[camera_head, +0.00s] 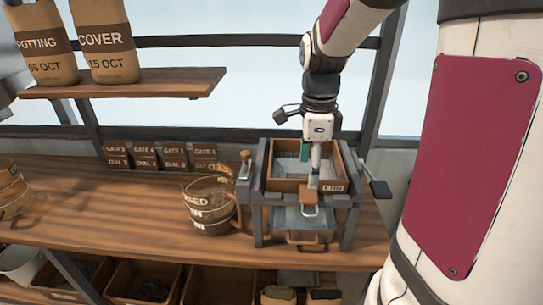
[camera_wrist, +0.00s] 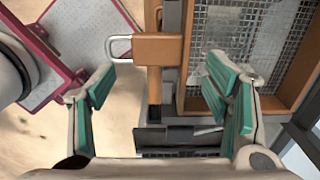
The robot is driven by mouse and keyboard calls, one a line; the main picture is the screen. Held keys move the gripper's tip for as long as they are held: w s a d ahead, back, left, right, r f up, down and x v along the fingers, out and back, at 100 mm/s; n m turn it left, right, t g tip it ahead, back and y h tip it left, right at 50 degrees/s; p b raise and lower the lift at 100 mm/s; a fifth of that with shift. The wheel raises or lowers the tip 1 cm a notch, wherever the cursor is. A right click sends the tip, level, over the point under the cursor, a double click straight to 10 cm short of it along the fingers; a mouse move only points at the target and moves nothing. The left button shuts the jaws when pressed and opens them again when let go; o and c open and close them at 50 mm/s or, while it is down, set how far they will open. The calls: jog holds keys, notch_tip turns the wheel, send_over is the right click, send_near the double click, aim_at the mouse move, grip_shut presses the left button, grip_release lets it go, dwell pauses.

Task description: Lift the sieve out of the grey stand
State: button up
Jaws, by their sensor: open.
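The sieve (camera_head: 286,184) is a square wooden frame with wire mesh, seated level in the top of the grey stand (camera_head: 257,215). In the wrist view the sieve (camera_wrist: 262,45) fills the upper right. My gripper (camera_head: 313,170) is over the sieve's front edge, pointing down. In the wrist view my gripper (camera_wrist: 160,80) is open and empty, its teal-padded fingers on either side of the handle. I cannot tell the exact height gap. My gripper hides part of the mesh.
A bucket (camera_head: 208,205) stands close left of the stand. Several small labelled boxes (camera_head: 160,154) line the bench's back. A lever with a dark knob (camera_head: 378,188) juts out on the stand's right. Labelled bags (camera_head: 108,45) sit on an upper shelf.

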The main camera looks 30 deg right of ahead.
aim_at(308, 191)
jog(key=shift+f, duration=3.5)
jog(key=shift+c, duration=0.2)
jog(key=c, duration=1)
jog(key=shift+r, duration=0.1)
jog(key=shift+c, duration=0.2)
